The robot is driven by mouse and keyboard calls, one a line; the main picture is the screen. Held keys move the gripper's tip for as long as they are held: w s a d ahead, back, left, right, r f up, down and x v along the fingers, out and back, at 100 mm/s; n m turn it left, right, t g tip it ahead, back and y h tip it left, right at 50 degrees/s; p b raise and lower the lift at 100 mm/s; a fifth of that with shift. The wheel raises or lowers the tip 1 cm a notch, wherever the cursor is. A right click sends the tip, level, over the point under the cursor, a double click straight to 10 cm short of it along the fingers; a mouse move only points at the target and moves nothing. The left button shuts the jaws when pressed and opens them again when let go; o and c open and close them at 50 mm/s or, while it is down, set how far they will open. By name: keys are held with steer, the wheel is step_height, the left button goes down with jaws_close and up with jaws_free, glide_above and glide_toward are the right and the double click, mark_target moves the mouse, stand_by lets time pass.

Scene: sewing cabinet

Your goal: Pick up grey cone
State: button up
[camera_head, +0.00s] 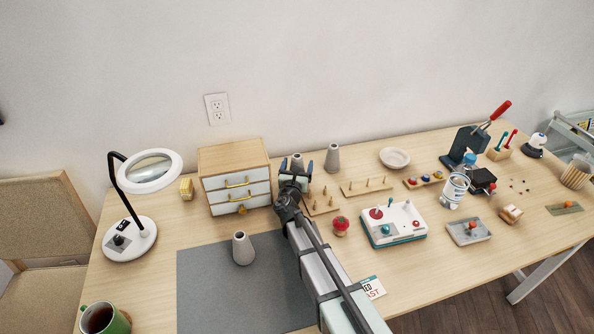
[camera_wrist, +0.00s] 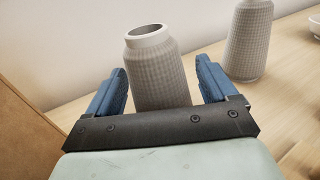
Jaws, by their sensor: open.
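A grey cone (camera_wrist: 158,72) stands upright between the two blue fingers of my gripper (camera_wrist: 160,95) in the wrist view, with a small gap on each side. In the head view the top of this cone (camera_head: 297,161) shows just beyond my gripper (camera_head: 295,174), beside the drawer cabinet; its lower part is hidden. My gripper is open. A second grey cone (camera_head: 332,158) stands to the right and further back, and it also shows at the right in the wrist view (camera_wrist: 246,40). A third grey cone (camera_head: 243,248) stands on the grey mat (camera_head: 235,295).
The small drawer cabinet (camera_head: 234,177) is close on the left of my gripper. Peg racks (camera_head: 367,187) and a red tomato pincushion (camera_head: 340,225) lie to the right. A magnifier lamp (camera_head: 130,235) stands at the left, and a white dish (camera_head: 394,157) stands further right.

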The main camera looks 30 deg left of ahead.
steer(key=shift+w, duration=0.25)
steer(key=c, duration=1.1)
